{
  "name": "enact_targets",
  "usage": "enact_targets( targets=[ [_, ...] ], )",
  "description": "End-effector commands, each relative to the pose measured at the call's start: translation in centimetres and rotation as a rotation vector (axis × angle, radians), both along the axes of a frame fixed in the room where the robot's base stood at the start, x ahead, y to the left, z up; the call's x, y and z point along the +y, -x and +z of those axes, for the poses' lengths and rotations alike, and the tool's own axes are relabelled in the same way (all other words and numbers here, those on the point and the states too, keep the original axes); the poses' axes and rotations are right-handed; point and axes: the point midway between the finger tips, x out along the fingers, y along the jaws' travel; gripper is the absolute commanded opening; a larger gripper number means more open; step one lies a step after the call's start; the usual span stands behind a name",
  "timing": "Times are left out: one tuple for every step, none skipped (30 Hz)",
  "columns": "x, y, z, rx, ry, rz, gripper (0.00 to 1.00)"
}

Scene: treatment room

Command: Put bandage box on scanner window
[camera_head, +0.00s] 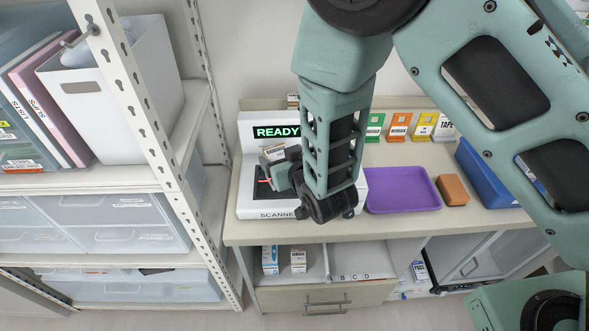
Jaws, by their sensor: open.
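The scanner (246,208) is a white unit at the left end of the counter, with a lit READY display and a dark window (259,190) crossed by a red line. My gripper (275,170) is open over this window, and my arm hides much of the scanner's right side. A small whitish box with dark print (273,152), possibly the bandage box, shows at the gripper, just above the window. Whether it rests on the scanner or touches the fingers cannot be told.
A purple tray (402,190), an orange-brown block (453,190) and a blue bin (487,177) stand right of the scanner. Small boxes (270,260) sit on the shelf below. A metal rack (150,130) stands close on the left.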

Motion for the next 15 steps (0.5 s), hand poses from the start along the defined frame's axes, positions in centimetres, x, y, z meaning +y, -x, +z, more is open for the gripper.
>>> enact_targets(
  targets=[
    [-0.4, 1.1, 0.0, 0.000, -0.001, 0.002, 0.74],
    [-0.5, 1.7, 0.3, -0.001, -0.002, 0.001, 0.74],
    [-0.8, 2.4, 0.6, 0.000, -0.002, 0.001, 0.74],
    [-1.0, 3.0, 0.9, -0.001, -0.001, 0.003, 0.74],
    [-1.2, 3.5, 1.1, 0.000, -0.002, 0.002, 0.74],
    [-1.4, 4.1, 1.4, 0.000, -0.002, 0.002, 0.74],
    [-1.6, 4.5, 1.7, 0.000, -0.002, 0.001, 0.74],
    [-1.8, 4.9, 1.9, -0.001, -0.002, 0.001, 0.74],
    [-2.0, 5.4, 2.1, -0.001, -0.002, 0.001, 0.74],
    [-2.0, 5.7, 2.3, -0.001, -0.003, 0.002, 0.74],
    [-2.2, 6.0, 2.4, 0.000, -0.002, 0.001, 0.74],
    [-2.3, 6.3, 2.6, 0.000, -0.002, 0.001, 0.74],
    [-2.4, 6.5, 2.7, 0.000, -0.002, 0.001, 0.74],
    [-2.4, 6.7, 2.8, 0.000, -0.002, 0.001, 0.74],
    [-2.5, 6.8, 2.9, 0.000, 0.000, 0.001, 0.74]
  ],
)
